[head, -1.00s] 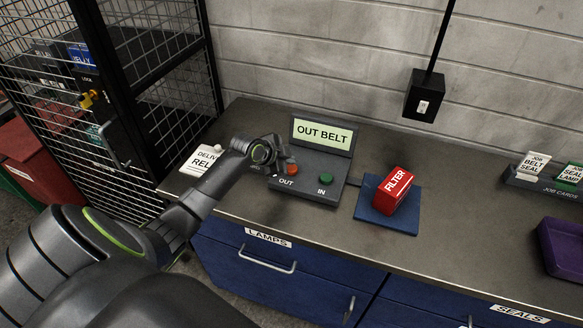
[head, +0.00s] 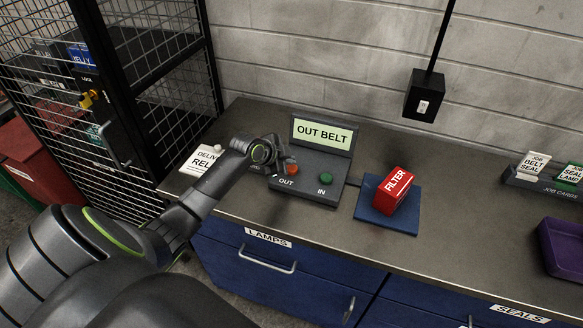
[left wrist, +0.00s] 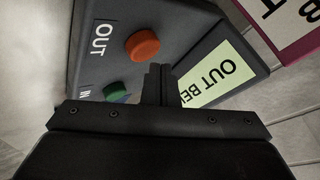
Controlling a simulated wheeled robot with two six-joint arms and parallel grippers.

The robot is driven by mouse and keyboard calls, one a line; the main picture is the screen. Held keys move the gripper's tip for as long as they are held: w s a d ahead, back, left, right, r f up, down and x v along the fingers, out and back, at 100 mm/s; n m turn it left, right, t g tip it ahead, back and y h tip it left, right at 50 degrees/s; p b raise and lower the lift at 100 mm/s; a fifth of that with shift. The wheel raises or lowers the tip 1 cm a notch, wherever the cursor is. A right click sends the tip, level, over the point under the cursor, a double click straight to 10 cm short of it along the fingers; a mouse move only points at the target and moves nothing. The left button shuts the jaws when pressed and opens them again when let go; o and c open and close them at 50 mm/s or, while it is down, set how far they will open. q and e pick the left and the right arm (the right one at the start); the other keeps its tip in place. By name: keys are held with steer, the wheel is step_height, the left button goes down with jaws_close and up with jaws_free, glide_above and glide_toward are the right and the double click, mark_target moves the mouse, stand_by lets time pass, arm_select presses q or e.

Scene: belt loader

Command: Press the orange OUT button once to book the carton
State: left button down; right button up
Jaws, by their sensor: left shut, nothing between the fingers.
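The orange OUT button (head: 291,169) sits on the left of a dark grey console (head: 312,191), with a green IN button (head: 326,178) to its right. The console's screen (head: 322,133) reads "OUT BELT". My left gripper (head: 280,163) is shut and empty beside the orange button. In the left wrist view the closed fingertips (left wrist: 158,70) show just below and right of the orange button (left wrist: 142,45). I cannot tell whether they touch it. A red FILTER carton (head: 395,191) stands on a blue mat (head: 404,220), right of the console. My right gripper is out of view.
A white card (head: 201,158) lies left of the console. A black mesh cage (head: 160,60) stands at the left. A job card holder (head: 545,184) and a purple tray (head: 562,250) are at the right. The counter between mat and tray is clear.

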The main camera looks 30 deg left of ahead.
arm_select(q)
steer(key=shift+f, duration=0.4)
steer(key=shift+f+b, duration=0.65)
stand_by(0.5)
steer(key=shift+r, duration=0.1)
steer(key=shift+r+p, duration=0.9)
steer(key=shift+r, duration=0.05)
step_height(320, 180, up, 5)
steer(key=p, duration=0.4)
steer(key=shift+r, duration=0.1)
stand_by(0.3)
stand_by(0.4)
